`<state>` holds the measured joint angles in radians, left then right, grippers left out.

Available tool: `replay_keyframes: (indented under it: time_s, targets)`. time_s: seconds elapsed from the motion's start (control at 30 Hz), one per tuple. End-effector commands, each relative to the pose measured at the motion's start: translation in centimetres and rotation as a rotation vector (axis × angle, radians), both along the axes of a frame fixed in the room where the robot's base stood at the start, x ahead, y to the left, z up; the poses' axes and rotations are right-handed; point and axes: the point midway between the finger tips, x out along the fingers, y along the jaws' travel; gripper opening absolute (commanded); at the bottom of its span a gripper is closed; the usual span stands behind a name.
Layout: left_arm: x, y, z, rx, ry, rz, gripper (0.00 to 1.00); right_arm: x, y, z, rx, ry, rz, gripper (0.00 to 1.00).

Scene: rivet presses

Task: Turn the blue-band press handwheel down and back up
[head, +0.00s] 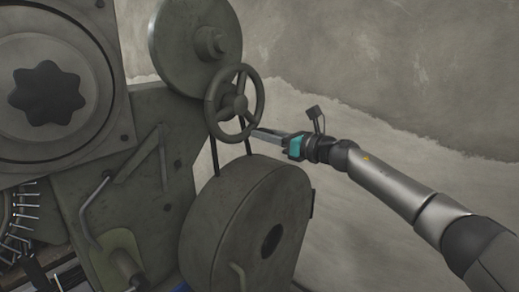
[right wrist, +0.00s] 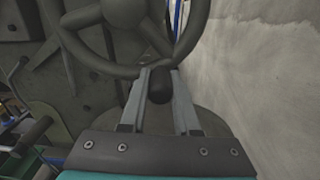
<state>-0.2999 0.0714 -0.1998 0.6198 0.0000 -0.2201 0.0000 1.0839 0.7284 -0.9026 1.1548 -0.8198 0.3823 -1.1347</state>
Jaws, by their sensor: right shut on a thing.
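The dark grey spoked handwheel (head: 259,105) stands on the press at the centre of the head view. Its rim also shows at the top of the right wrist view (right wrist: 85,56). My right gripper (head: 256,133) reaches in from the right to the lower right of the rim. In the right wrist view its two fingers (right wrist: 160,86) are closed on a dark rounded knob (right wrist: 159,88) at the wheel's rim. The knob is hidden in the head view. Only slivers of blue show, so I cannot clearly make out the band. My left gripper is not in view.
A large round drum (head: 225,215) sits below the wheel and a grey disc (head: 180,50) above it. A plate with a dark star-shaped knob (head: 47,93) is at the left. Several rivets (head: 25,215) lie lower left. Open space lies right, before the concrete wall (head: 400,60).

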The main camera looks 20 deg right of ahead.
Motion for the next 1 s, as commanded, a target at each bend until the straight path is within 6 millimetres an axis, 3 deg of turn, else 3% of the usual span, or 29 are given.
replay_keyframes:
  time_s: [0.3, 0.93, 0.97, 1.0]
  targets:
    - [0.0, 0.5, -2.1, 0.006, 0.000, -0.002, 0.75, 0.8, -1.2, 1.0, -0.121, -0.096, -0.008, 0.00]
    - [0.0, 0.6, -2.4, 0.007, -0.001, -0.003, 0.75, 0.9, -1.4, 1.6, -0.154, -0.124, -0.008, 0.00]
    - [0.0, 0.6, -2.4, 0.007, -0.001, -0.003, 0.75, 0.9, -1.4, 1.6, -0.154, -0.124, -0.007, 0.32]
    - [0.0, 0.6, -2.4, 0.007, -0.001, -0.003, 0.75, 0.9, -1.3, 1.6, -0.154, -0.124, -0.007, 0.37]
